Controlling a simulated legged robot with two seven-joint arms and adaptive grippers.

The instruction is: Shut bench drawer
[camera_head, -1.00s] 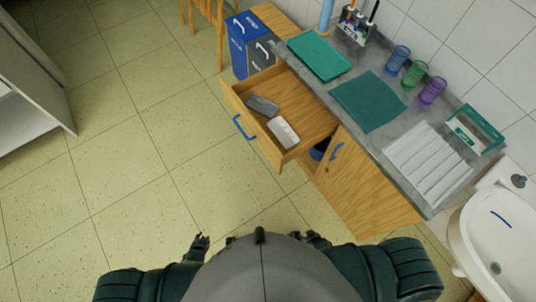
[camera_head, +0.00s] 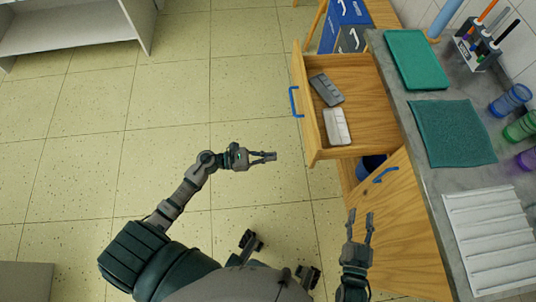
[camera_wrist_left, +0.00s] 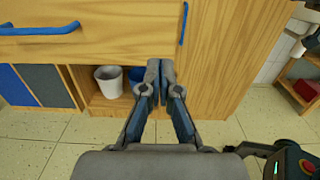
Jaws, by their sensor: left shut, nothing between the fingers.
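The wooden bench drawer (camera_head: 311,129) is pulled out of the bench (camera_head: 426,195) in the head view. Its blue handle (camera_head: 294,101) is on the front at left. A dark grey block (camera_head: 326,89) and a white block (camera_head: 337,126) lie inside. My left gripper (camera_head: 275,157) is left of and nearer than the drawer front, apart from the handle. In the left wrist view its fingers (camera_wrist_left: 160,72) are shut and empty, with the drawer front (camera_wrist_left: 110,40) and handle (camera_wrist_left: 40,28) beyond. My right gripper (camera_head: 360,214) is open and empty near the cabinet door.
The cabinet door has a blue handle (camera_head: 385,174). Green trays, cups and a white rack (camera_head: 490,238) occupy the grey bench top. Blue and grey bins (camera_head: 345,25) stand beyond the drawer. A white shelf (camera_head: 75,25) is at upper left. The tiled floor left of the drawer is clear.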

